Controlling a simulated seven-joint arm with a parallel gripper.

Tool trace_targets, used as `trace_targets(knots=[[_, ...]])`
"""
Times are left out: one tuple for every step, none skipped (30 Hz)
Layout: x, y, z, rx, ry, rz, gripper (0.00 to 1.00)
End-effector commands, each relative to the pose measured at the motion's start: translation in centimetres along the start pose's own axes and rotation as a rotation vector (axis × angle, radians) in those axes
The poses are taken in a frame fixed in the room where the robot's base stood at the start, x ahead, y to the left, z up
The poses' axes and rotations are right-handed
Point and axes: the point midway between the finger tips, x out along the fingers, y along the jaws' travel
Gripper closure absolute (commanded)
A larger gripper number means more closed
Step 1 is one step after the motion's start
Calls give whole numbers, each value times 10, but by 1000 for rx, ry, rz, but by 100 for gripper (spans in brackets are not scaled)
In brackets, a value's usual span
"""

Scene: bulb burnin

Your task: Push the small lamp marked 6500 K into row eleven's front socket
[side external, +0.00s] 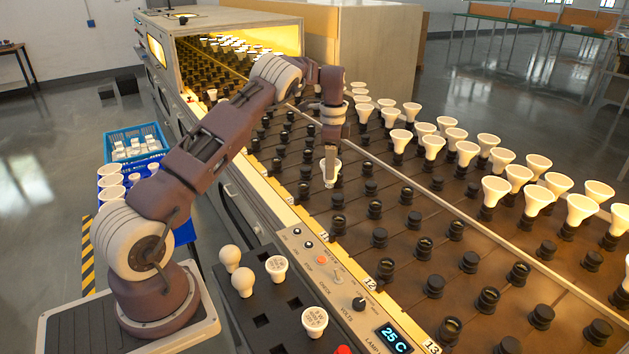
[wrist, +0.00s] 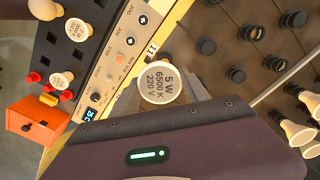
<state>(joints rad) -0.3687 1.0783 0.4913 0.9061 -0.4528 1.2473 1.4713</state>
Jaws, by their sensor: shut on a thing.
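The small white lamp marked 5 W, 6500 K, 220 V (wrist: 160,84) is between the fingers of my gripper, its marked face toward the wrist camera. In the side external view my gripper (side external: 331,168) points down over the socket board and is shut on the lamp (side external: 337,165), which is partly hidden by the fingers. The row 11 label (wrist: 152,48) is just beyond the lamp in the wrist view; it also shows on the yellow front strip (side external: 324,237). A dark empty socket (side external: 338,225) stands beside that label, below the gripper in the side view. The lamp's base is hidden.
Empty dark sockets (wrist: 251,32) surround the gripper. Large white lamps (side external: 495,190) fill sockets at the right. A control panel (side external: 340,275) and a black tray (side external: 247,310) with several lamps lie in front. An orange box (wrist: 37,122) shows in the wrist view.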

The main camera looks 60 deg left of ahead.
Motion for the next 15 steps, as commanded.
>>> trace_targets(knots=[[1, -4, -8, 15, -2, -2, 88], [0, -6, -12, 24, -3, -3, 88], [0, -7, -18, 36, -3, -2, 88], [0, -8, -23, 47, -2, -2, 88], [0, -8, -28, 59, -3, -2, 88], [2, -7, -33, 73, -2, 0, 88], [11, -6, -31, 67, -2, 3, 88], [18, -6, -31, 66, -2, 4, 88], [25, -6, -30, 64, -1, 3, 88], [31, -7, -31, 64, -1, 2, 88], [37, -6, -31, 65, -1, 2, 88], [42, -7, -31, 66, -1, 0, 88], [44, -7, -31, 66, 0, -1, 88], [46, -7, -31, 66, 0, -1, 88], [49, -7, -31, 66, 1, -1, 88]])
